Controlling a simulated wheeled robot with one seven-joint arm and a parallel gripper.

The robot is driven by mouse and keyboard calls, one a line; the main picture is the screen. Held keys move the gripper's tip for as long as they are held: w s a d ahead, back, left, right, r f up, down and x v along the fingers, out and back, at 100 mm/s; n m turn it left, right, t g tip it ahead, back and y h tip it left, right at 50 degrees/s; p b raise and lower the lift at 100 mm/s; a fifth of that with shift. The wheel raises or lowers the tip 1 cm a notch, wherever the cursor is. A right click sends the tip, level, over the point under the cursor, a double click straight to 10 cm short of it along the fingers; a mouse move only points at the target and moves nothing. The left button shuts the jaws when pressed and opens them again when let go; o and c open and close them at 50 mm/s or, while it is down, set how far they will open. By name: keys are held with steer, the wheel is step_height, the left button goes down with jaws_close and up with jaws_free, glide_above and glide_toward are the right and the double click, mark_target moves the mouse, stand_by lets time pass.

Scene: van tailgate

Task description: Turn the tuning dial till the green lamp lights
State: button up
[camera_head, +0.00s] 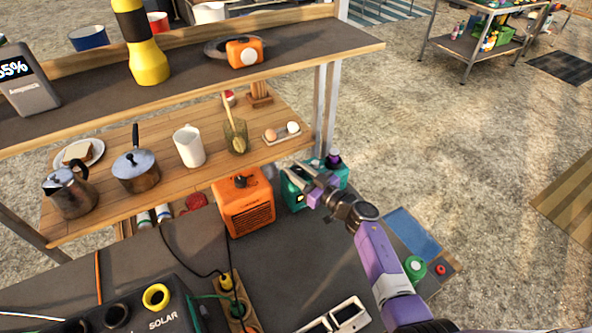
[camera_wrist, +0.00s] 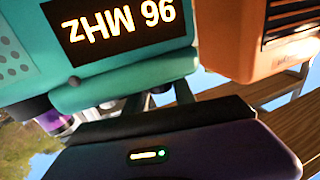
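A teal radio (camera_head: 297,195) stands on the lower counter, right of an orange box, partly hidden by my gripper. In the wrist view, the radio (camera_wrist: 120,70) is close and upside down, its dark display (camera_wrist: 118,25) reading 96 MHz in lit figures. A purple knob (camera_head: 333,160) shows on the radio's top at the right; a purple part also shows at lower left in the wrist view (camera_wrist: 55,123). My gripper (camera_head: 292,168) is in front of the radio, left of the knob, fingers slightly apart and empty. I cannot make out a lit green lamp on the radio.
The orange box (camera_head: 243,205) with a grille stands close left of the radio. A wooden shelf (camera_head: 90,200) above holds a pot, jug, glass and eggs. A green round item (camera_head: 415,268) lies at right.

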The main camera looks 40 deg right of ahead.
jaws_close()
steer(key=shift+a+r+m+h+p, duration=0.15)
steer(key=shift+m+h+p, duration=0.2)
steer(key=shift+m+h, duration=0.25)
steer(key=m+h+b, duration=0.1)
steer(key=h+b, duration=0.1)
steer(key=h, duration=0.1)
steer(key=shift+f+m+g, duration=0.3)
steer(key=shift+m, duration=0.1)
steer(key=shift+h+b, duration=0.5)
steer(key=shift+b, duration=0.05)
steer(key=shift+r+m+g+h+b, duration=0.1)
steer(key=shift+m+g+h+b, duration=0.2)
steer(key=shift+m+h+b, duration=0.15)
steer(key=shift+r, duration=0.1)
steer(key=o, duration=0.9)
jaws_free()
steer(key=shift+c, duration=0.2)
